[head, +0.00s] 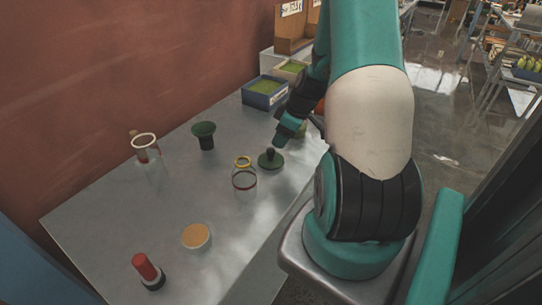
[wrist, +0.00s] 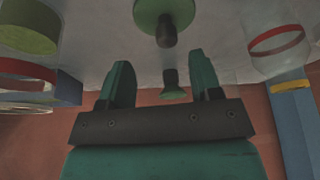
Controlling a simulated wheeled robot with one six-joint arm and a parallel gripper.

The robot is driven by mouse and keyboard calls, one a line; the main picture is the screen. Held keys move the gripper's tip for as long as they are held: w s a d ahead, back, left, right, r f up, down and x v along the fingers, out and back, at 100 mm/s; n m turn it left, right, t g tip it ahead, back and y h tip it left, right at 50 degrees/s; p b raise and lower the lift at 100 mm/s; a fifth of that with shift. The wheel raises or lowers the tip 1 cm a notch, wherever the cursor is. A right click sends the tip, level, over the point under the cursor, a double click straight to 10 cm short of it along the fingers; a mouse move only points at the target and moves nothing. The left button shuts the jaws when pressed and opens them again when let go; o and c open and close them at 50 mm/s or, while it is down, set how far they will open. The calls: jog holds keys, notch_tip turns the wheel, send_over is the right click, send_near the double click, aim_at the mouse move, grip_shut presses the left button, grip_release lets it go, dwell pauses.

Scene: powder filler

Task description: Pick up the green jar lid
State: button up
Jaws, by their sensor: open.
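The green jar lid (head: 270,161), a flat disc with a dark knob, lies on the grey table near its right side. In the wrist view the lid (wrist: 153,14) shows at the top centre, its dark knob pointing towards my gripper. My gripper (head: 279,145) is close to the lid in the head view, just above and right of the knob.
A dark green funnel-shaped cup (head: 204,135), a glass vessel (head: 146,145), an orange-topped disc (head: 195,236) and a red-handled object (head: 146,267) stand farther left. A blue box (head: 264,97) is behind.

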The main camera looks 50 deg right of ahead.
aim_at(271, 149)
jog(key=shift+x, duration=0.8)
jog(key=shift+w+a+f+p, duration=0.3)
jog(key=shift+f+p, duration=0.1)
jog(key=shift+p, duration=0.15)
jog(key=x, duration=0.1)
jog(key=p+x, duration=0.1)
jog(key=x, duration=0.1)
jog(key=shift+w+a+f, duration=0.1)
jog(key=shift+w+a, duration=0.15)
jog(key=shift+a, duration=0.05)
jog(key=shift+w+f, duration=0.1)
jog(key=shift+f, duration=0.35)
jog(key=c, duration=1)
